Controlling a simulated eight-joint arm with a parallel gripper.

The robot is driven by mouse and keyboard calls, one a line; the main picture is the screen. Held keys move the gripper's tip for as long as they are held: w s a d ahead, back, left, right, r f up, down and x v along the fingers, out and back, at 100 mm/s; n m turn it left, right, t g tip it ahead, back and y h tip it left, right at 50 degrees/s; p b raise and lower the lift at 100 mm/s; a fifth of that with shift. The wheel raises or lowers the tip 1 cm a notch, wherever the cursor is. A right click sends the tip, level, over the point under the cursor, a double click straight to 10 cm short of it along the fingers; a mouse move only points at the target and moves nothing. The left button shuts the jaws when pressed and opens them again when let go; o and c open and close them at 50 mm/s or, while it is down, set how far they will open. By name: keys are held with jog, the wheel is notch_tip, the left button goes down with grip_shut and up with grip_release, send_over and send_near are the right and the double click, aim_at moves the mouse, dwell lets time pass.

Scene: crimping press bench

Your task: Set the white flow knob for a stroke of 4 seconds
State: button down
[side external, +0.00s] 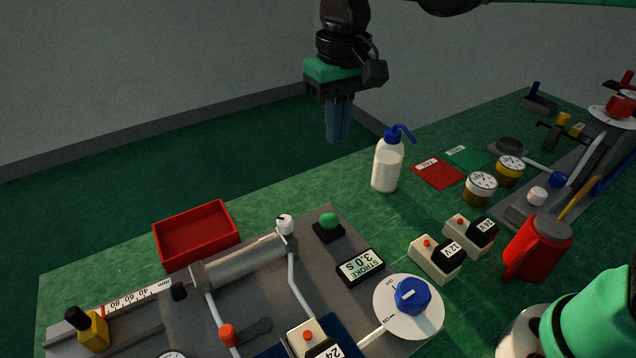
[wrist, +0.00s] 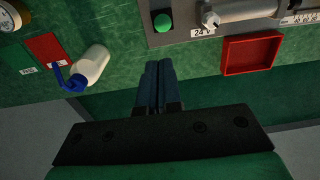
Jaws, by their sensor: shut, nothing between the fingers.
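The white flow knob (side external: 285,224) sits at the right end of the grey cylinder (side external: 243,260) on the press plate. It also shows near the top of the wrist view (wrist: 210,19); its mark is too small to read. The stroke display (side external: 360,267) reads 3.0 s. My gripper (side external: 338,139) is shut and empty, high above the far side of the bench, behind and above the knob. Its blue fingers point down, side by side. In the wrist view the fingertips (wrist: 158,63) are below and left of the knob, apart from everything.
A green button (side external: 329,221) is right of the knob. A red tray (side external: 197,234) lies left of it. A white bottle with blue spout (side external: 387,165) stands on the bench. A blue dial knob (side external: 412,296) and 12V and 24V blocks (side external: 435,259) are at right.

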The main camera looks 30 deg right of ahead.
aim_at(329, 217)
jog(key=shift+w+a, duration=0.1)
jog(key=shift+a, duration=0.2)
jog(key=shift+f, duration=0.1)
notch_tip(329, 217, down, 14)
jog(key=shift+r, duration=0.1)
dwell(0.6)
